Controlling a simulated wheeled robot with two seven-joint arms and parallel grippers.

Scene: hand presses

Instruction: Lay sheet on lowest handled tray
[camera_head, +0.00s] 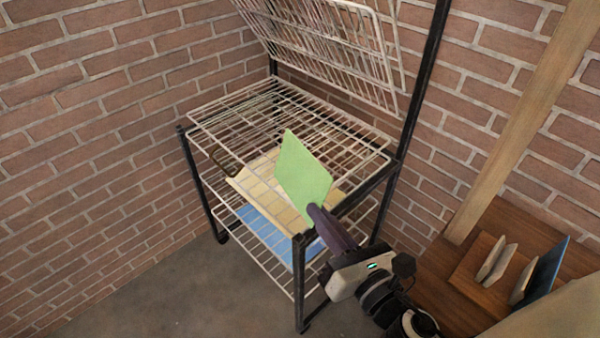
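A light green sheet (303,172) stands tilted in the grip of my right gripper (318,211), which looks shut on its lower corner. It is in front of and above the flat wire tray (226,112) of a black-framed rack; I cannot tell whether it touches the wires. Below that tray lies a cream sheet (262,188), and a blue sheet (262,232) lies on a lower wire shelf (273,268). A dark curved piece, perhaps a handle, shows at the rack's left side. My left gripper is not in view.
More wire trays (330,45) are tilted up at the rack's back. Black posts (300,285) stand at the corners. At the right is a wooden table (455,290) with a wooden holder and a dark blue panel (540,270). Brick walls close the back; grey floor is free at front left.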

